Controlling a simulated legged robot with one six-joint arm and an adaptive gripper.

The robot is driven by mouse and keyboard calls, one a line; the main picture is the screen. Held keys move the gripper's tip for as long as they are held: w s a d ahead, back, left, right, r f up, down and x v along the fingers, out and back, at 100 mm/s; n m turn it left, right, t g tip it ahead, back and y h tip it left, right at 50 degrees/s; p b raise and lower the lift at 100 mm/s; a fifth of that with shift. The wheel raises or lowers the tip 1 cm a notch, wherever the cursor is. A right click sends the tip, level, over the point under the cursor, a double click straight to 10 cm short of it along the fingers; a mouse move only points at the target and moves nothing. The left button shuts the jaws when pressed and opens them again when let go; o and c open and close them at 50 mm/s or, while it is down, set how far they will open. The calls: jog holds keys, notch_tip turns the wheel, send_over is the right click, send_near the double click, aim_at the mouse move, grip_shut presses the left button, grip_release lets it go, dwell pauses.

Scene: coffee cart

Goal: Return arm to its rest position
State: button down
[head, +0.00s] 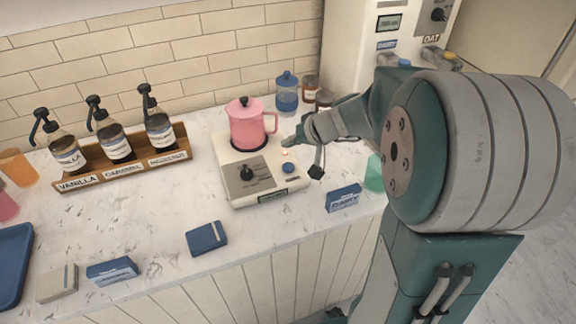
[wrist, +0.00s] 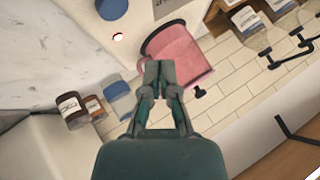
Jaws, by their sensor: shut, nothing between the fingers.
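My gripper (head: 290,141) is at the right of the pink pot, near its handle, with my arm reaching in from the right. In the wrist view my gripper (wrist: 158,68) has its fingertips together, with nothing between them. The pink pot (head: 248,125) stands upright on the hot plate of a cream burner (head: 262,186). The pot also shows beyond the fingertips in the wrist view (wrist: 185,52). I cannot tell whether the fingers touch the pot. A small light glows on the burner, beside a blue button (head: 288,168).
A blue-lidded jar (head: 286,96) and brown jars (head: 311,88) stand behind my gripper. A cream dispenser (head: 350,50) stands at the back right. A syrup rack (head: 122,170) is at left. Small boxes (head: 344,197) and a blue pad (head: 207,238) lie near the front edge.

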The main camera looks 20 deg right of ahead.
jog(key=s+a+r+n+g+h, duration=0.1)
jog(key=s+a+r, duration=0.1)
jog(key=s+a, duration=0.25)
jog(key=s+a+r+n+g, duration=0.1)
jog(key=s+a+r, duration=0.2)
jog(key=s, duration=0.3)
jog(key=s+d+r+h, duration=0.1)
jog(key=s+h, duration=0.3)
jog(key=s, duration=0.9)
jog(key=shift+r, duration=0.35)
jog(key=shift+w, duration=0.1)
dwell(4.2)
